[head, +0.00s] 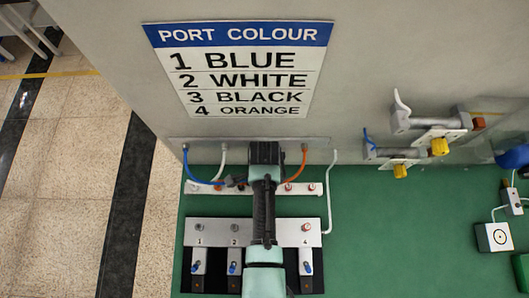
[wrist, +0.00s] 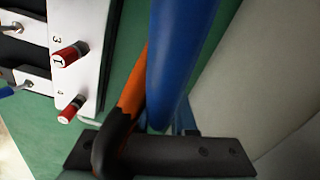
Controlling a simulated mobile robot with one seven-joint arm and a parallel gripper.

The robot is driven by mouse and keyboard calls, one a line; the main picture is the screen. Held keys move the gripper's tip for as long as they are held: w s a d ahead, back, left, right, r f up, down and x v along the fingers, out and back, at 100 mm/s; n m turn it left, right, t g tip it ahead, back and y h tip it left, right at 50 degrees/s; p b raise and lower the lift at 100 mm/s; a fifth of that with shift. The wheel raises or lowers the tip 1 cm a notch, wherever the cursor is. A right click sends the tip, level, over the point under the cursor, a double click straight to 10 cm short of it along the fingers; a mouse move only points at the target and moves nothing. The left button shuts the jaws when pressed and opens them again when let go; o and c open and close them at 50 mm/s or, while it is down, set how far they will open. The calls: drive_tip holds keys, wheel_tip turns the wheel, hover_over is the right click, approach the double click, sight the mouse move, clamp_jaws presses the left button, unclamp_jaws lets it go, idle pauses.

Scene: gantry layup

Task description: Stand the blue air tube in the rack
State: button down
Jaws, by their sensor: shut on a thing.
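The blue air tube (head: 197,174) hangs from the wall on the left and curves down to the right, to a dark part of my gripper (head: 236,181) beside my arm. In the wrist view, the blue tube (wrist: 182,55) runs large and close to the camera, above a dark bar. My gripper is shut on the blue tube; the fingertips and exact grip are hard to make out. A white strip with fittings (head: 311,188), perhaps the rack, lies behind my arm, which hides its middle.
A numbered panel (head: 270,226) with switches stands in front of the strip. An orange tube (head: 302,168) and a white tube (head: 223,160) hang nearby; orange also passes close in the wrist view (wrist: 132,90). Another white tube (head: 329,200) hangs right.

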drive_tip(key=shift+f+b, duration=0.8)
drive_tip(key=shift+f, duration=0.3)
drive_tip(key=c, duration=0.7)
unclamp_jaws()
wheel_tip(320, 180, up, 13)
drive_tip(key=shift+b, duration=0.75)
